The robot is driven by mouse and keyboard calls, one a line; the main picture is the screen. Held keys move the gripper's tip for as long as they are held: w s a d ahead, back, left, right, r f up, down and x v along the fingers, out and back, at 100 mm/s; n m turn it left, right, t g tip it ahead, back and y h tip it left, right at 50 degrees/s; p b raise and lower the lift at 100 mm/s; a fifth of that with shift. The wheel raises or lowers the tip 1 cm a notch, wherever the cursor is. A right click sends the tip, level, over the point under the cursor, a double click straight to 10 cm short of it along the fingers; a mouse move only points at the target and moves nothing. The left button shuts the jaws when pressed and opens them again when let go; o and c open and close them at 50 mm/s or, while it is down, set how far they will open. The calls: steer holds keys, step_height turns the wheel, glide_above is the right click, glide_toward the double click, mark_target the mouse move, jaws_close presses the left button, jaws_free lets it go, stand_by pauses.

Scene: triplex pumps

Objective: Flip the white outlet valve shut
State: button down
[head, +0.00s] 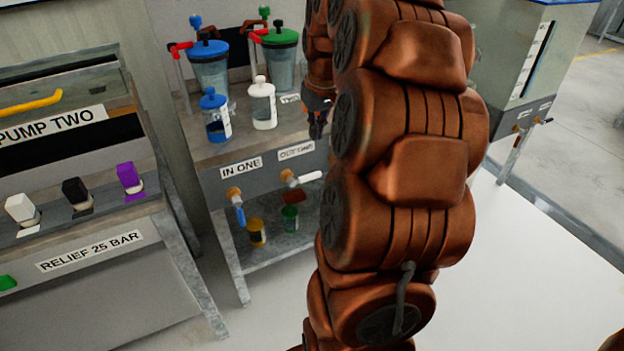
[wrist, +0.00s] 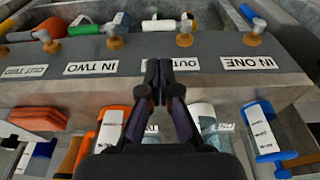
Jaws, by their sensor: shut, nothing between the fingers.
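The white outlet valve handle (head: 311,177) sits on a brass stem below the OUT ONE label (head: 297,151) on the front of the bench. It lies roughly level, pointing right in the head view. In the wrist view the white handle (wrist: 160,25) points sideways from its brass stem, above the partly covered OUT ONE label. My gripper (head: 318,115) hangs above the bench front, just right of the white-capped bottle and higher than the handle. In the wrist view my gripper's fingertips (wrist: 159,67) are together and empty, apart from the handle.
A white-capped bottle (head: 262,108) and a blue-capped bottle (head: 215,118) stand on the bench top. Small yellow and green containers stand on the lower shelf.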

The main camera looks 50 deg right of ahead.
mark_target(311, 175)
steer(key=shift+d, duration=0.25)
steer(key=shift+f, duration=0.1)
steer(key=f, duration=0.4)
steer(key=w+f+b, duration=0.1)
steer(key=f, duration=0.3)
steer(key=w+f, duration=0.1)
steer(key=f, duration=0.3)
steer(key=shift+d+f, duration=0.1)
steer(key=shift+d, duration=0.2)
steer(key=shift+w+d+f+b, duration=0.1)
steer(key=shift+w+f+b, duration=0.2)
steer(key=shift+f, duration=0.4)
